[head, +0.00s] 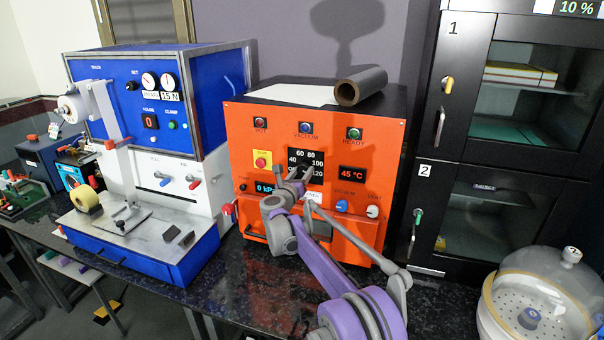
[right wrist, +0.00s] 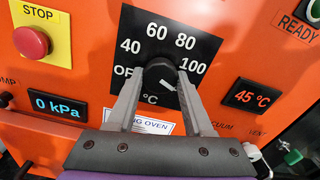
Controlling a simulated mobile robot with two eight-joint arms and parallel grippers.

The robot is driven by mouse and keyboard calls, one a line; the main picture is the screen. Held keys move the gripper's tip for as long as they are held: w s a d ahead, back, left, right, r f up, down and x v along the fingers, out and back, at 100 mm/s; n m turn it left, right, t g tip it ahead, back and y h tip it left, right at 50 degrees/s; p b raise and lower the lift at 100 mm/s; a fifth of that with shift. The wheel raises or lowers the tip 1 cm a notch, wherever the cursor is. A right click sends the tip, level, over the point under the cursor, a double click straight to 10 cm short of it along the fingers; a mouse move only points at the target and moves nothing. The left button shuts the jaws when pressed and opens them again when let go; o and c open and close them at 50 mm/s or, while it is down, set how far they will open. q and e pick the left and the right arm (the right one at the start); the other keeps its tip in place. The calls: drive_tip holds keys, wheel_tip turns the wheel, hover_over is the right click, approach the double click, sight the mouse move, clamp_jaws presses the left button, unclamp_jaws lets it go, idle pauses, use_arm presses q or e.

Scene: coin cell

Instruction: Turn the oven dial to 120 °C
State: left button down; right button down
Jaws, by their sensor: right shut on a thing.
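The orange oven (head: 250,140) stands on the dark bench. Its black dial plate (right wrist: 200,45) shows OFF, 40, 60, 80 and 100; the mark after 100 is hidden behind a finger. The black round dial (right wrist: 160,72) sits at the plate's middle, with a short white mark on its lower right part. My right gripper (right wrist: 160,85) is shut on the dial, one finger on each side; it also shows at the oven front in the head view (head: 300,175). The red display (right wrist: 252,97) reads 45 °C. My left gripper is not in view.
The red stop button (right wrist: 31,41) and the 0 kPa display (right wrist: 58,106) lie left of the dial. Vacuum (head: 341,206) and vent (head: 372,211) knobs sit lower right. A blue machine (head: 210,100) stands left, a black cabinet (head: 450,140) right.

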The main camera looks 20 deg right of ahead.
idle(0.4)
drive_tip(key=shift+c, duration=1.4)
unclamp_jaws()
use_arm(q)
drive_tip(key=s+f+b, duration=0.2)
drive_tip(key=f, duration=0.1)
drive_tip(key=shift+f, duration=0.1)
use_arm(e)
drive_tip(key=v, duration=1.1)
drive_tip(key=shift+w, duration=0.1)
